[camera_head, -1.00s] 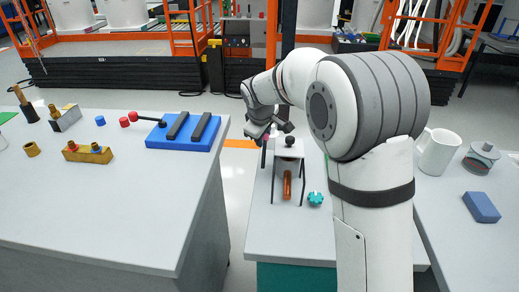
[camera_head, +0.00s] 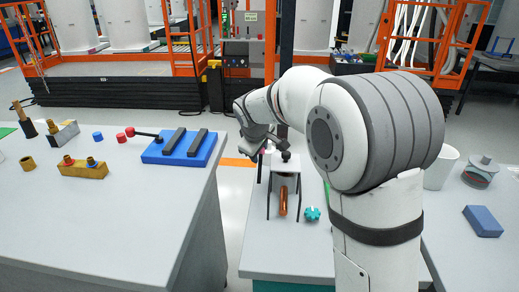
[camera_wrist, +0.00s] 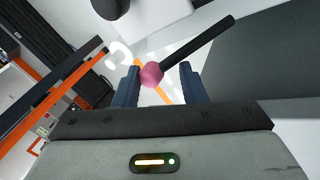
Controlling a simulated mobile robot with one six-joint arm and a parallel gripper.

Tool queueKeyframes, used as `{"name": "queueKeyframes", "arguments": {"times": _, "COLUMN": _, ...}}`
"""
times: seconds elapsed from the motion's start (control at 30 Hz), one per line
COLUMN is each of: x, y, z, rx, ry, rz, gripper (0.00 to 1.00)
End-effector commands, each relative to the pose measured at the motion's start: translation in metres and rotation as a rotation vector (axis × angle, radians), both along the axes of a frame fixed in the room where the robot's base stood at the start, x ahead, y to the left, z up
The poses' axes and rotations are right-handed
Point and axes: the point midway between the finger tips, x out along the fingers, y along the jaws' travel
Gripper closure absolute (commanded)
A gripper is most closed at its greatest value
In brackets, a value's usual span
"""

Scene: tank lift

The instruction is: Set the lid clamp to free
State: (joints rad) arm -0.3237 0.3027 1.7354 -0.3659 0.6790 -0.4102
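A small white stand (camera_head: 286,168) on thin dark legs stands on the middle table, with a black knob (camera_head: 286,156) on top. Beside its left side is a thin black lever with a pink ball end (camera_head: 262,151). In the wrist view the pink ball (camera_wrist: 151,75) lies between the two blue fingers of my gripper (camera_wrist: 160,88), nearer the left finger, with gaps showing. The black rod (camera_wrist: 202,50) runs from the ball to the upper right. My gripper (camera_head: 262,143) is open at the lever's ball end. No clamp marking is readable.
A copper cylinder (camera_head: 283,201) stands under the stand, with a turquoise knob (camera_head: 311,213) beside it. The left table holds a blue board (camera_head: 182,147) and several small fittings. A blue block (camera_head: 483,221) lies on the right. My arm hides part of the middle table.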

Motion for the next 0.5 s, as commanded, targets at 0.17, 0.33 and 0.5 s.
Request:
{"name": "queueKeyframes", "arguments": {"times": 0.17, "x": -0.0022, "y": -0.0022, "z": -0.0045, "rx": -0.005, "ry": 0.011, "rz": -0.003, "gripper": 0.49}}
{"name": "queueKeyframes", "arguments": {"times": 0.33, "x": -0.0012, "y": -0.0017, "z": -0.0024, "rx": -0.003, "ry": 0.006, "rz": -0.002, "gripper": 0.44}}
{"name": "queueKeyframes", "arguments": {"times": 0.5, "x": -0.0020, "y": -0.0009, "z": 0.0019, "rx": -0.002, "ry": 0.003, "rz": -0.002, "gripper": 0.44}}
